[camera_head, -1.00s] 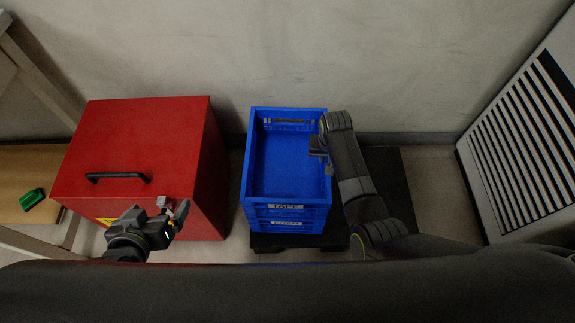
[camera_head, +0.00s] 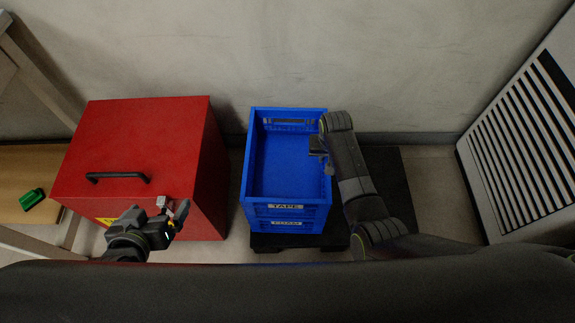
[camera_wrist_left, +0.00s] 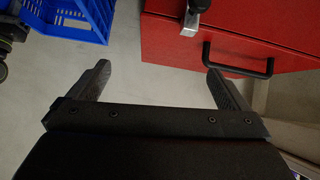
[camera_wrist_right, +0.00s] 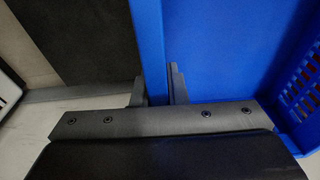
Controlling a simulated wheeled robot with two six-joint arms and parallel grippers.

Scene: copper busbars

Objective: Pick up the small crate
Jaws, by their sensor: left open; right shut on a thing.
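A blue crate labelled TAPE (camera_head: 257,207) sits on top of another blue crate labelled FOAM (camera_head: 256,224). The top crate looks empty, with a plain blue floor. My right gripper (camera_head: 323,158) is shut on the right wall of the top crate; the wall between its fingers shows in the right wrist view (camera_wrist_right: 152,50). My left gripper (camera_head: 176,212) is open and empty in front of the red box, left of the crates and apart from them. In the left wrist view its fingers (camera_wrist_left: 158,82) are spread over bare floor.
A red box (camera_head: 130,140) with a black handle (camera_head: 118,176) stands left of the crates. The crates stand on a dark low platform (camera_head: 397,190). A slatted white cabinet (camera_head: 482,170) is at the right. A green object (camera_head: 32,198) lies on a wooden surface at the far left.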

